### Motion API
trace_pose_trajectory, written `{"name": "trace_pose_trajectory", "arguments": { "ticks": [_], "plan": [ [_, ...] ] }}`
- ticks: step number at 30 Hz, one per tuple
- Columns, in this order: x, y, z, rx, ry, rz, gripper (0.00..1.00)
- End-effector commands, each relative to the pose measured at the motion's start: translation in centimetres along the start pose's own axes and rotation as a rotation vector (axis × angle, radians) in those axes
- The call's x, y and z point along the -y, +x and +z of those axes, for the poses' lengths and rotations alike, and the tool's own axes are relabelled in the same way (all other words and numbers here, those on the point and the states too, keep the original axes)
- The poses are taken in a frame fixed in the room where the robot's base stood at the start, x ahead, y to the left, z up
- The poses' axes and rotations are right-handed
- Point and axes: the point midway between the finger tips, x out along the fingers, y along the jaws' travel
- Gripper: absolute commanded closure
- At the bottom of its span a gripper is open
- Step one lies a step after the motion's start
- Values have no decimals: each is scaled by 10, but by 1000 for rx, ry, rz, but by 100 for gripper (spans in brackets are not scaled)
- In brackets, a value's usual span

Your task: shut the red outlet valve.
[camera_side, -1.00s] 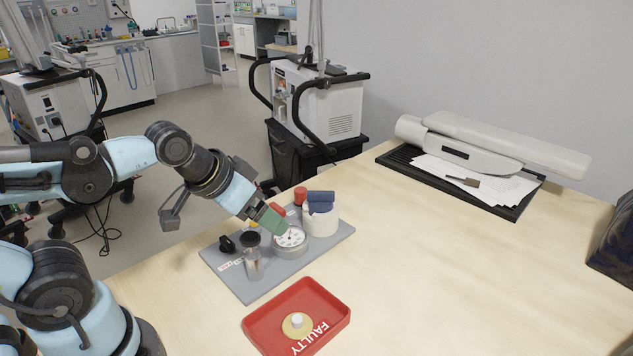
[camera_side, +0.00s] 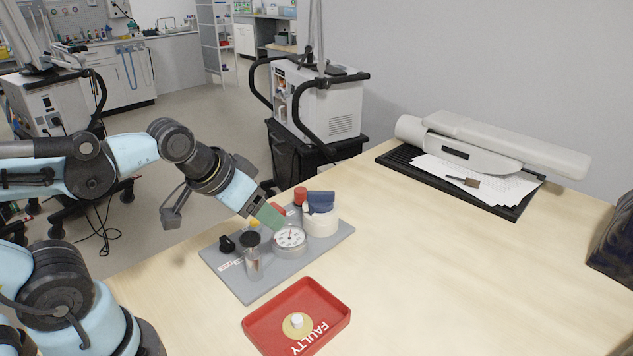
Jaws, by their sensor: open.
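A grey board (camera_side: 232,277) on the table carries several fittings. A red valve part (camera_side: 279,209) shows just behind my gripper's tip, partly hidden by it. Another red knob (camera_side: 300,194) stands further back beside a white cylinder with a dark blue top (camera_side: 321,214). I cannot tell for sure which red part is the outlet valve.
A clear cylinder with a black cap (camera_side: 253,258) and a black knob (camera_side: 227,244) stand on the board's left. A yellow part (camera_side: 255,223) shows behind them.

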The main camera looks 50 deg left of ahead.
Motion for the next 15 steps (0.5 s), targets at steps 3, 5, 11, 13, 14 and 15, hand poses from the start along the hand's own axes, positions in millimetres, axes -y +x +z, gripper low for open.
{"name": "trace_pose_trajectory", "arguments": {
  "ticks": [3,5,11,13,14,15],
  "plan": [
    [7,-2,-14,44,-110,-16,54],
    [12,-2,-24,79,-200,-30,57],
    [35,3,-59,214,-557,-109,57],
    [44,7,-70,257,-683,-144,57],
    [48,9,-75,274,-737,-161,57],
    [54,12,-80,298,-808,-184,57]
  ]
}}
